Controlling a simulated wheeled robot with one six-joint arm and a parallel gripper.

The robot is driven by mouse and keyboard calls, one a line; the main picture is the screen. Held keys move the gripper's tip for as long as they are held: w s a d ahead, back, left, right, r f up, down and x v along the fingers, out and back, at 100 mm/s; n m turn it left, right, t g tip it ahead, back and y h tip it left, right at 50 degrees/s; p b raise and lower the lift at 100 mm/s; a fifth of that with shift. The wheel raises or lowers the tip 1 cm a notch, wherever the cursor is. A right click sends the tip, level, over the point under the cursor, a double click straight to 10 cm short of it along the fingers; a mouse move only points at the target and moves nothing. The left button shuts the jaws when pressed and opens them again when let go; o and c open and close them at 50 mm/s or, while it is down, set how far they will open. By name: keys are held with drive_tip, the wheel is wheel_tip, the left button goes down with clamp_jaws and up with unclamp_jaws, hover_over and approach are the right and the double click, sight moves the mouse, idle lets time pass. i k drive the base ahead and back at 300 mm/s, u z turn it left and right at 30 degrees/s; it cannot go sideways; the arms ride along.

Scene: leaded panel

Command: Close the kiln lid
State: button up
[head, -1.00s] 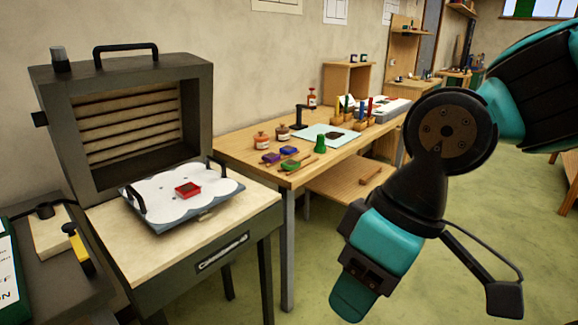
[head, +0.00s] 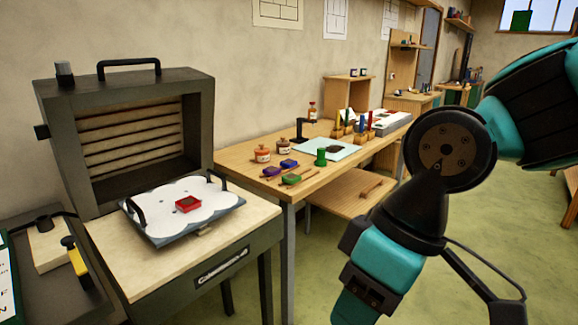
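The kiln lid (head: 52,128) stands raised upright at the back of the kiln, its ribbed lining (head: 130,138) facing forward. A black handle (head: 128,66) is on the lid's top edge. The kiln's base (head: 190,280) has a pale top surface. A tray (head: 160,240) with black handles at its two ends lies on that surface, carrying a white scalloped sheet and a small red square piece (head: 188,204). My arm hangs at the right, apart from the kiln. My gripper's fingertips are not clearly visible at the bottom edge, so its opening cannot be told.
A wooden workbench (head: 235,157) with bottles, small coloured pots and tools stands right of the kiln. A dark side surface (head: 75,290) with a yellow-handled tool is at the lower left. Green floor (head: 320,270) is open between the bench and my arm.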

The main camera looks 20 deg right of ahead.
sight(114, 137)
drive_tip(key=k, duration=0.5)
drive_tip(key=u, duration=0.7)
drive_tip(key=i, duration=1.75)
drive_tip(key=z, duration=0.75)
